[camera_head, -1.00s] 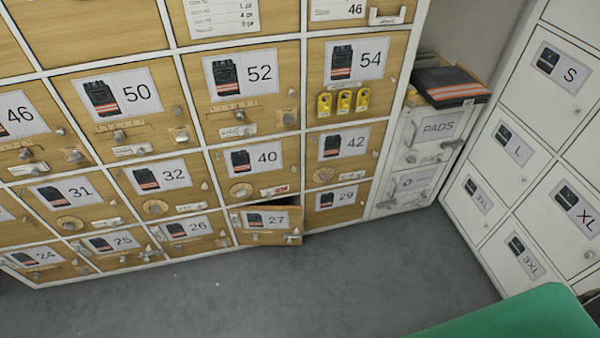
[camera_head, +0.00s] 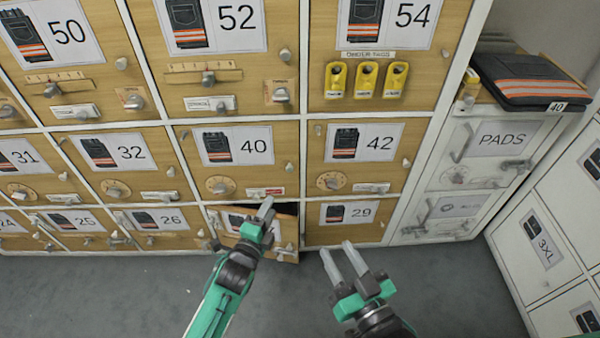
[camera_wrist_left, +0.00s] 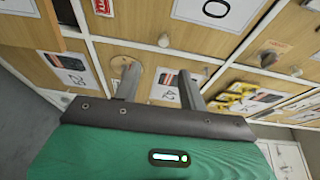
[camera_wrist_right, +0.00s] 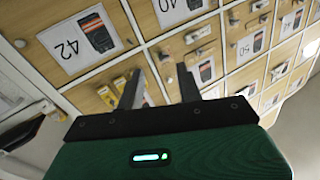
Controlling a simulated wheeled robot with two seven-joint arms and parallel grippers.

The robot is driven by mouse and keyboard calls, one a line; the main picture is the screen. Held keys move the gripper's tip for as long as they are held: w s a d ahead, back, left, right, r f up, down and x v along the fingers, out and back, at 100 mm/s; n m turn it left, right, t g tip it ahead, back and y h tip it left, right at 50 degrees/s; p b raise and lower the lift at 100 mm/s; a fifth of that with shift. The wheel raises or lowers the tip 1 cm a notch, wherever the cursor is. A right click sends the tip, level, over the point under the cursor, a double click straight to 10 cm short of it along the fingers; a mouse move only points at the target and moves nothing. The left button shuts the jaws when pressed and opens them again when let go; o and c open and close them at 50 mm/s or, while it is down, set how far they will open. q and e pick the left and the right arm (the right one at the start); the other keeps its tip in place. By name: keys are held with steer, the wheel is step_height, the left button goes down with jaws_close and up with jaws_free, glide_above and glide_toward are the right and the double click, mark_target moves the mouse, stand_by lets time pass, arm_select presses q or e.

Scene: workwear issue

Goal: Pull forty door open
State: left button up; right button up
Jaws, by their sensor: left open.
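The door marked 40 (camera_head: 180,146) is wood-coloured and looks shut in the head view. It has a label with a dark garment picture, a round dial (camera_head: 220,185) at lower left, a small knob (camera_head: 289,167) at right and a red-and-white tag at the bottom. My right gripper (camera_head: 337,257) is open and empty, lower and to the right, in front of the floor below door 29 (camera_head: 345,213).
The door marked 27 below stands ajar, partly hidden by my left gripper. Door 42 (camera_head: 393,145) is to the right, below yellow tags (camera_head: 366,80). A dark folded garment (camera_head: 530,78) lies on the PADS cabinet (camera_head: 462,180). Grey floor (camera_head: 440,285) is clear in front.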

arm_select(q)
steer(key=b, duration=0.2)
glide_toward(289, 170)
steer(key=w, duration=0.2)
steer(key=x, duration=0.4)
steer(key=b+x, duration=0.1)
steer(key=x, duration=0.1)
steer(key=shift+s+d+f, duration=0.1)
steer(key=shift+s+d, duration=0.05)
steer(key=shift+d, duration=0.15)
steer(key=shift+w+d, duration=0.25)
steer(key=shift+w, duration=0.3)
arm_select(e)
steer(key=d+r+t, duration=0.2)
steer(key=r+t, duration=0.2)
steer(key=r, duration=0.3)
steer(key=d+r+t, duration=0.2)
steer(key=r+t, duration=0.3)
steer(key=r, duration=0.2)
steer(key=shift+s+d+r+t+y, duration=0.2)
steer(key=shift+d+t+y, duration=0.1)
steer(key=shift+y, duration=0.1)
arm_select(q)
jaws_close()
